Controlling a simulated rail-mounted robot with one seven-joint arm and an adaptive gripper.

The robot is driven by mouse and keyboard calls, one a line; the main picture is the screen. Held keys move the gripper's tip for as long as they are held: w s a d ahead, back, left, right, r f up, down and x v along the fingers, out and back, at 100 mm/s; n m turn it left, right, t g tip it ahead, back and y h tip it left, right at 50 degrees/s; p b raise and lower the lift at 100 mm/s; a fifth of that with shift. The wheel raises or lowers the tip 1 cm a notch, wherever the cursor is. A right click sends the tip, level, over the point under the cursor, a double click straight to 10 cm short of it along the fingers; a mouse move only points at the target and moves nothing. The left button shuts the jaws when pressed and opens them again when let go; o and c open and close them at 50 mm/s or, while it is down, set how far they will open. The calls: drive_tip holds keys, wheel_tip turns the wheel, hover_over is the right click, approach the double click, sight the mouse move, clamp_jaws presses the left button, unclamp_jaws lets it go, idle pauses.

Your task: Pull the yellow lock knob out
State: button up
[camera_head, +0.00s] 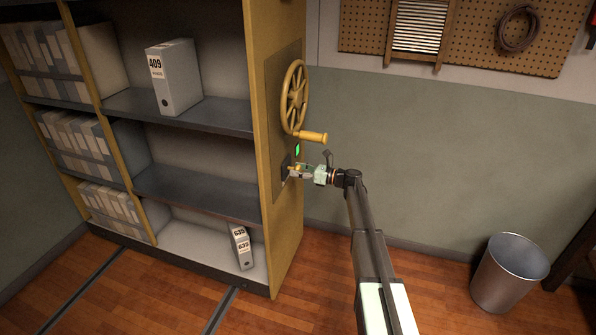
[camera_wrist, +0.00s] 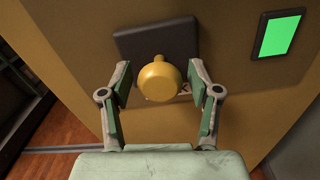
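The yellow lock knob (camera_wrist: 159,78) sticks out from a dark square plate (camera_wrist: 157,44) on the yellow end panel of the shelf unit. In the wrist view my gripper (camera_wrist: 160,80) is open, with one finger on each side of the knob. A gap shows between each finger pad and the knob. In the head view my gripper (camera_head: 298,173) is at the panel below the handwheel, and the knob there is small and mostly covered by it.
A yellow handwheel (camera_head: 294,97) with a handle (camera_head: 313,137) sits above my gripper. A green light (camera_wrist: 278,35) glows at the knob's upper right. Shelves with binders stand left. A metal bin (camera_head: 509,274) stands on the right floor.

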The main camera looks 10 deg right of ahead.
clamp_jaws()
drive_tip(key=shift+p+v, duration=0.6)
drive_tip(key=shift+v, duration=1.1)
drive_tip(key=shift+o, duration=2)
unclamp_jaws()
drive_tip(key=shift+s+d, duration=0.1)
approach(300, 170)
drive_tip(key=v, duration=0.4)
drive_tip(key=shift+d+f, duration=0.3)
drive_tip(key=shift+d, duration=0.05)
